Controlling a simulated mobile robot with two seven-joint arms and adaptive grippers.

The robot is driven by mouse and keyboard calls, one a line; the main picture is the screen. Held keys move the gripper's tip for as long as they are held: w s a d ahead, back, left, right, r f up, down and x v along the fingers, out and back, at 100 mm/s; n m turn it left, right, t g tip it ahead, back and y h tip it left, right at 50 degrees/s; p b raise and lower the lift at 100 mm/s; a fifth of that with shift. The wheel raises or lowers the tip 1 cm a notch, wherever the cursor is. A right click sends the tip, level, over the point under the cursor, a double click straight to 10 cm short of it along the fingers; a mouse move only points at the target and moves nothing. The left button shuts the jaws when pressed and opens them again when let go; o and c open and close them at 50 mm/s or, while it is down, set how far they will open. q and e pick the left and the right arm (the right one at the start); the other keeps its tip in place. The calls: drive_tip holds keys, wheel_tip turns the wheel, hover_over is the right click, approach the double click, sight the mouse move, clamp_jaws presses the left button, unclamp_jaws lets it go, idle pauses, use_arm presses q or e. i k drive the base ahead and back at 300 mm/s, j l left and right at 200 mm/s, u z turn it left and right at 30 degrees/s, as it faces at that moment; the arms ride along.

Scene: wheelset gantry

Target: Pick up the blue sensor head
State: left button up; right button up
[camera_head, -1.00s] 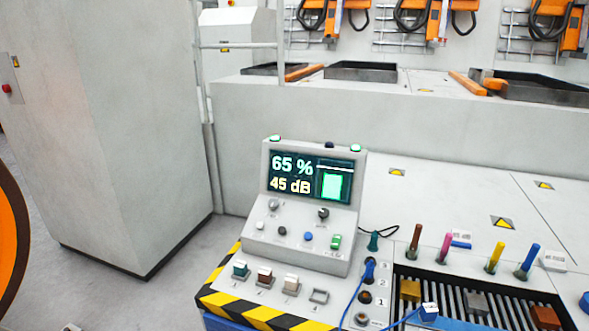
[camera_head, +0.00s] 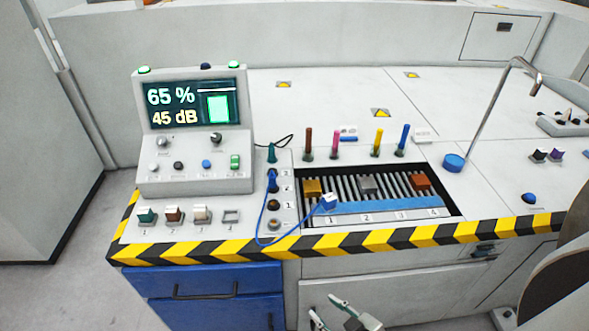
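A small block (camera_head: 328,203) with blue sides and a pale top, which looks like the blue sensor head, sits at the left end of a blue strip (camera_head: 380,206) along the slotted tray's front. A blue cable joins it to a blue plug (camera_head: 272,181) in the socket column. My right gripper (camera_head: 324,305) shows at the bottom edge, below the desk's striped front edge and apart from the block. Its two fingers are spread, with nothing between them; its rear is cut off. My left gripper is out of view.
A console (camera_head: 192,130) reads 65 % and 45 dB. Four numbered holders stand before it. Gold, grey and copper blocks (camera_head: 421,181) lie in the tray (camera_head: 448,206); coloured pens stand behind. A bent rod rises near a blue round knob (camera_head: 453,163) at right.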

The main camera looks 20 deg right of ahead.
sight(329, 201)
drive_tip(key=k+l+z, duration=0.1)
drive_tip(key=z, duration=0.6)
